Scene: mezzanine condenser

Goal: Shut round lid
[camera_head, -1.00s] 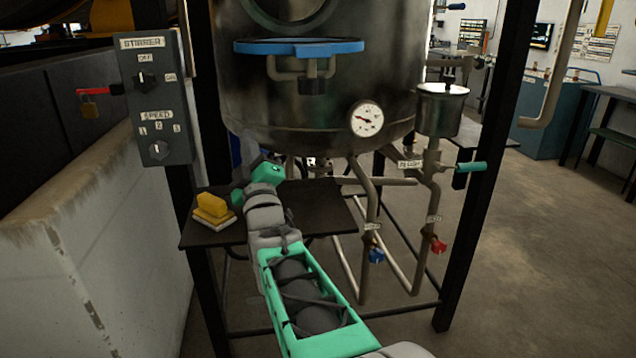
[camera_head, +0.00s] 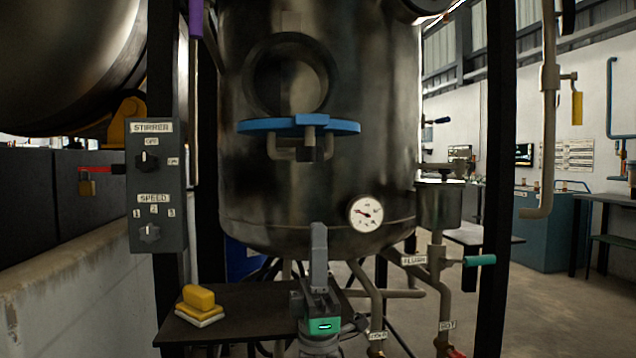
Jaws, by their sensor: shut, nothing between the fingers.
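The round lid (camera_head: 260,126) is a blue-rimmed disc that lies flat, swung down below the round opening (camera_head: 290,82) in the front of the steel tank (camera_head: 370,150). The opening is uncovered and dark inside. A grey bracket or handle (camera_head: 311,150) hangs under the lid. My gripper (camera_head: 318,228) points up in front of the lower tank, below the lid and apart from it. Its fingers are together and hold nothing. Whether the fingertips touch the tank cannot be told.
A dark shelf (camera_head: 245,312) with a yellow sponge (camera_head: 199,298) lies below the tank. The stirrer control box (camera_head: 157,185) stands at left. A gauge (camera_head: 365,213) sits on the tank's right. Frame posts flank the tank, with the flush valve (camera_head: 480,260) by the right post (camera_head: 492,200).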

